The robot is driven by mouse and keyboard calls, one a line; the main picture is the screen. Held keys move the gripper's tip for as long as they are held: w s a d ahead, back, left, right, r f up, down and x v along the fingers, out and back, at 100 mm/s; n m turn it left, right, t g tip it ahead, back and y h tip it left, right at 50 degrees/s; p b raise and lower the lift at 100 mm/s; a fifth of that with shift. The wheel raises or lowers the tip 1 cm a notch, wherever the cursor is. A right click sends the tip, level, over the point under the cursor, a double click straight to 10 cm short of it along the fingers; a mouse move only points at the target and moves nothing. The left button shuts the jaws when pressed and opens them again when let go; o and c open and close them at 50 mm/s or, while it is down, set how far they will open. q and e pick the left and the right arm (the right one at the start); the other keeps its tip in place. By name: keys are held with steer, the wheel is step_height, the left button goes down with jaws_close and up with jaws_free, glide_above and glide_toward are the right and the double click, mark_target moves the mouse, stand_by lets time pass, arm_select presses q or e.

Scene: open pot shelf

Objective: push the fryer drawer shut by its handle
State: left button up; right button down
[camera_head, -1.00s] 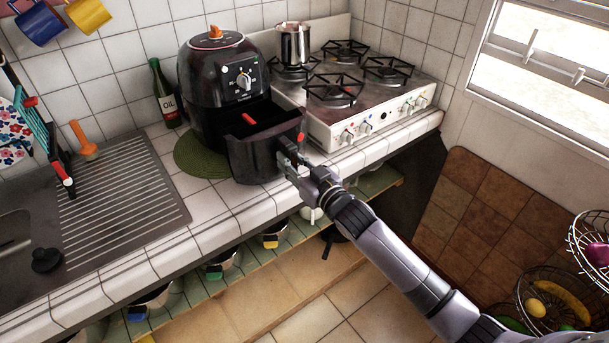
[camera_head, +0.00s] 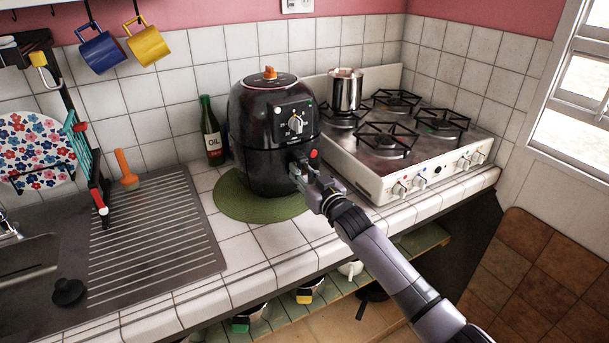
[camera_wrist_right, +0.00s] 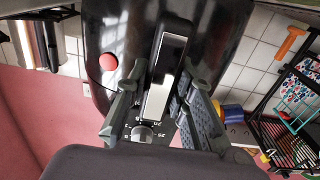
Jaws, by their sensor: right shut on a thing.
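The black air fryer (camera_head: 262,120) stands upright on a round green mat (camera_head: 232,200) on the tiled counter. Its drawer (camera_head: 266,174) sits flush in the body, with no gap that I can see in the head view. My right gripper (camera_head: 303,171) is at the fryer's front, shut on the drawer handle. In the right wrist view the handle (camera_wrist_right: 166,75) lies between the two fingers of the gripper (camera_wrist_right: 158,95). A red button (camera_wrist_right: 108,63) shows beside the handle, and the dial (camera_wrist_right: 143,133) is close by. My left gripper is not in view.
The gas stove (camera_head: 400,150) with a metal pot (camera_head: 346,90) is right of the fryer. A green oil bottle (camera_head: 211,132) stands to its left. The sink drainer (camera_head: 150,235) is further left. Pans sit on the shelf below the counter.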

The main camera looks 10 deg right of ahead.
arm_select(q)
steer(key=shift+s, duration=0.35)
arm_select(e)
steer(key=shift+w+r, duration=0.1)
steer(key=shift+r, duration=0.25)
steer(key=c, duration=1.8)
jaws_free()
steer(key=shift+w, duration=0.1)
steer(key=shift+o, duration=1.4)
steer(key=shift+w+a+f, duration=0.2)
steer(key=shift+w+f, duration=0.15)
steer(key=shift+o, duration=0.8)
steer(key=shift+s+d, duration=0.1)
steer(key=shift+s, duration=0.15)
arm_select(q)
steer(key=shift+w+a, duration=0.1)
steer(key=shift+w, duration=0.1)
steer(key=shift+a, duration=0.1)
